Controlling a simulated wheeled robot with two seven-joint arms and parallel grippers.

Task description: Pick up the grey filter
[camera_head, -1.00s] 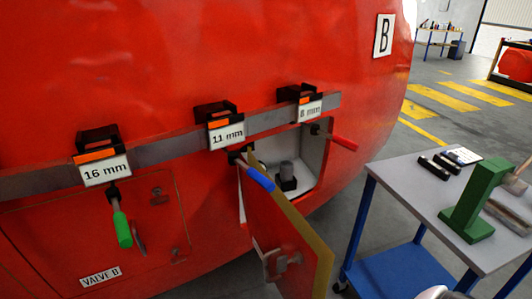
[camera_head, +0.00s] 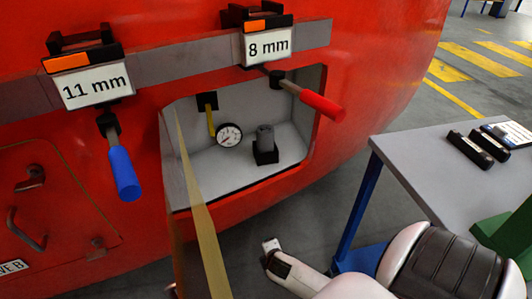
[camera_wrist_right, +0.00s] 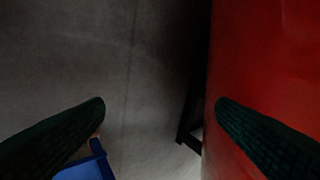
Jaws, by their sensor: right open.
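The grey filter (camera_head: 265,138) is a short dark grey cylinder. It stands upright on a black square base inside the open compartment (camera_head: 225,165) in the red nosecone, in the head view. My right arm (camera_head: 350,286) comes in from the lower right, below and to the right of the compartment, apart from the filter. In the right wrist view my right gripper (camera_wrist_right: 161,106) shows two dark green fingers spread wide with nothing between them. The filter is not seen in that view. My left gripper is not in view.
The compartment door (camera_head: 205,245) hangs open, edge-on, at its left side. A gauge (camera_head: 229,135) sits left of the filter. A red-handled tool (camera_head: 315,100) juts out above right, and a blue-handled one (camera_head: 122,168) hangs left. A grey-topped table (camera_head: 420,160) stands to the right.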

